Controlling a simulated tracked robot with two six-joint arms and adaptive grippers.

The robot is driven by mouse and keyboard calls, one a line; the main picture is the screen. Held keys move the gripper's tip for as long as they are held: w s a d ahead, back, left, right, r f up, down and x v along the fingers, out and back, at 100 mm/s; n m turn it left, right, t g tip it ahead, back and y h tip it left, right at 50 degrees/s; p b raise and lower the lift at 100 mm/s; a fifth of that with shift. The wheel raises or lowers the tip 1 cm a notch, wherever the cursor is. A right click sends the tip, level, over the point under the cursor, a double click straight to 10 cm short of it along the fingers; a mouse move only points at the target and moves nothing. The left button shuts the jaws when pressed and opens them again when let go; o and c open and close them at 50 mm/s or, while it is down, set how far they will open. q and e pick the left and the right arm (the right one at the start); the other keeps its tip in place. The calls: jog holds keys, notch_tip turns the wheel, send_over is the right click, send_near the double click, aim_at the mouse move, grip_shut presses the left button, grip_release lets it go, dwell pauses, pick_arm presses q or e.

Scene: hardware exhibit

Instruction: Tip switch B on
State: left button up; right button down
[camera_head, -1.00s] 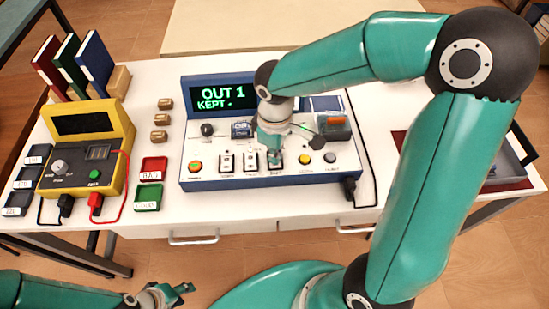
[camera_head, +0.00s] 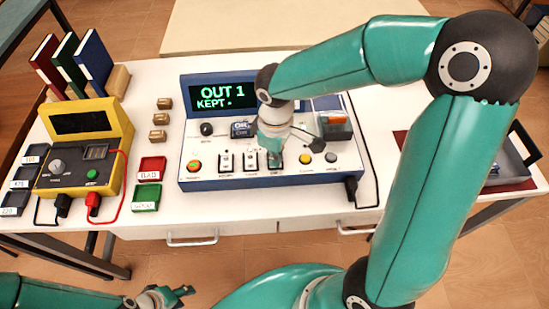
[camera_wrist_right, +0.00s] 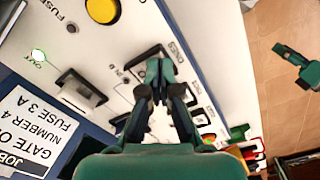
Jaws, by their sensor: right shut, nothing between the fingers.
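The blue-and-white console (camera_head: 215,181) stands on the table. Its rocker switches sit in a row along the front: a left one (camera_head: 226,163), a middle one (camera_head: 250,162) and a right one beneath my right gripper. Their labels are too small to read, so I cannot tell which is B. My right gripper (camera_head: 276,158) points down at the right-hand switch and largely hides it. In the right wrist view its fingertips (camera_wrist_right: 160,72) are together with nothing between them; contact with the switch is unclear. My left gripper (camera_head: 178,291) is low at the left, away from the console.
The console screen (camera_head: 223,95) reads "OUT 1 KEPT". A yellow button (camera_head: 306,158) and an orange button (camera_head: 194,166) flank the switches. A yellow meter (camera_head: 85,150), red tray (camera_head: 152,164) and green tray (camera_head: 147,197) stand left. A black cable (camera_head: 368,150) runs along the right.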

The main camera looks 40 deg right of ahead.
jog(key=shift+r+p, duration=2.8)
jog(key=shift+r, duration=0.65)
